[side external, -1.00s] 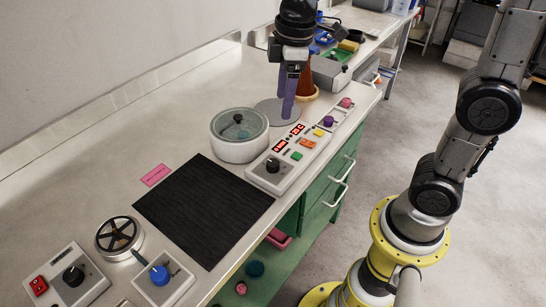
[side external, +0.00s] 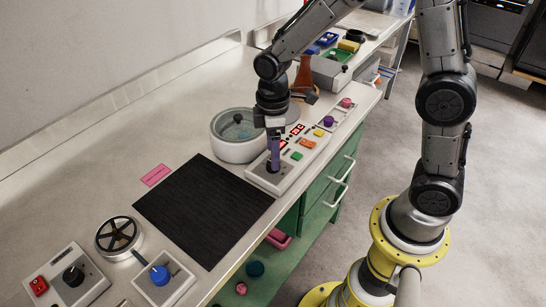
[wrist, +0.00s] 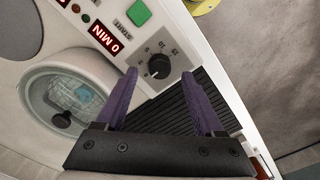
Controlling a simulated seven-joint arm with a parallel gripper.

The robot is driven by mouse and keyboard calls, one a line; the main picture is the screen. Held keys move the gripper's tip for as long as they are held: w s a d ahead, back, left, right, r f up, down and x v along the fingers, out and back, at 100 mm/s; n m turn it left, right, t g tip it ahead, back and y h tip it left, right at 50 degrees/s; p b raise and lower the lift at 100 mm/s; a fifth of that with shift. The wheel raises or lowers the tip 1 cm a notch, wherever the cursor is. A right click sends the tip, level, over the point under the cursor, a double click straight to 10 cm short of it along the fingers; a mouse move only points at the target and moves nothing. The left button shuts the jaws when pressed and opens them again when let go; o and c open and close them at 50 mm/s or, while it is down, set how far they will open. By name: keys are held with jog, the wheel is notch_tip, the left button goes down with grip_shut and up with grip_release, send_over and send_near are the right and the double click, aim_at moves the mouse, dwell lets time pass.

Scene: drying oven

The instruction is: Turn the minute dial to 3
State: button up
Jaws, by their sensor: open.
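The minute dial (wrist: 159,66) is a round black knob on a pale control panel (side external: 262,184), with numbers printed around it. A red display (wrist: 105,37) beside it reads 0 MIN. My gripper (side external: 274,163) is over the dial end of the panel, pointing down. In the wrist view its two purple fingers (wrist: 158,76) are open, with the dial between the fingertips in the picture and a gap on each side. I cannot tell the height of the tips above the panel. In the side view the fingers mostly hide the dial.
A white round vessel with a clear lid (side external: 236,149) stands close behind the panel. A green START button (wrist: 138,13) lies near the dial. A black mat (side external: 205,209) covers the bench in front. Other dial boxes (side external: 72,274) stand at the lower left.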

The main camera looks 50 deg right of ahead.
jog(key=shift+f, duration=1.35)
jog(key=shift+c, duration=0.2)
grip_shut()
